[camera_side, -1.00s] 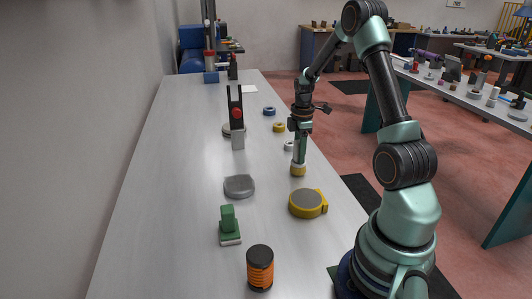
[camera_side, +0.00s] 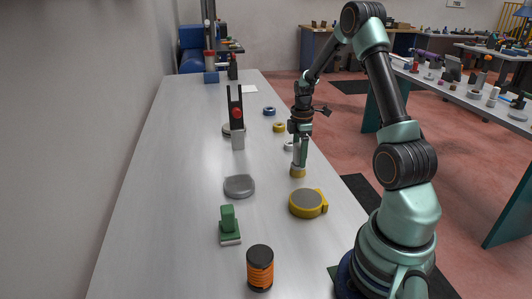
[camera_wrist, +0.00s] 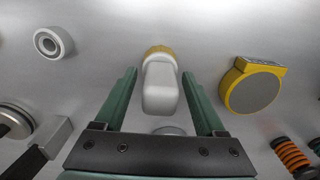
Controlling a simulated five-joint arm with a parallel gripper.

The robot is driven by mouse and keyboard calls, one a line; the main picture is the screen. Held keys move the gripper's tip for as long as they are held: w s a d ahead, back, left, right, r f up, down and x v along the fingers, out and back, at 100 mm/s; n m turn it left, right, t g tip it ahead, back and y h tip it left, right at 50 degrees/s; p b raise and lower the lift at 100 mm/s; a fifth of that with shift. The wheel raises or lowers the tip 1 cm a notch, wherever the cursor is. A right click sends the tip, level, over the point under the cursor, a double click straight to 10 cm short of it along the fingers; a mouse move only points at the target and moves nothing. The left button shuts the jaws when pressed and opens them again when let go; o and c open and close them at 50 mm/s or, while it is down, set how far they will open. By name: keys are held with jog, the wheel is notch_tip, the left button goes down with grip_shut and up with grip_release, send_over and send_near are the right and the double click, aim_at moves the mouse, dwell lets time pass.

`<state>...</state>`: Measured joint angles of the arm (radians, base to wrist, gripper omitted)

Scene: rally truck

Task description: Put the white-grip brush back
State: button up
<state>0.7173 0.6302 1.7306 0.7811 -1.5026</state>
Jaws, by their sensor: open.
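The white-grip brush (camera_side: 297,172) stands upright near the right edge of the long grey bench, its yellow end down on the surface. In the wrist view its white grip (camera_wrist: 160,88) points towards the camera, with the yellow part (camera_wrist: 159,50) beyond. My gripper (camera_side: 300,160) is down around the brush. In the wrist view its two green fingers (camera_wrist: 159,74) are open, one on each side of the grip, with a visible gap on both sides. The far finger is partly hidden in the side view.
A yellow tape measure (camera_side: 308,203) lies nearby. A grey round dish (camera_side: 239,186), a green-handled block (camera_side: 229,226) and an orange-black cylinder (camera_side: 260,268) are nearer the camera. The bench's left side is clear.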

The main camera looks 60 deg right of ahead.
jog(key=r, duration=0.7)
jog(key=a+r, duration=0.1)
jog(key=r, duration=0.3)
jog(key=shift+w+r, duration=0.3)
jog(key=shift+w, duration=0.05)
jog(key=s+a+r+m+t, duration=0.1)
jog(key=a+r+m+t, duration=0.1)
jog(key=a, duration=0.7)
jog(key=s+a+r+m+t, duration=0.1)
jog(key=s+a+r+m, duration=0.1)
jog(key=a, duration=0.7)
jog(key=s+a+r+m+t, duration=0.2)
jog(key=a+r+m, duration=0.2)
jog(key=a, duration=0.6)
jog(key=shift+s+r+m+t, duration=0.2)
jog(key=shift+r+m+t, duration=0.15)
jog(key=shift+m, duration=0.15)
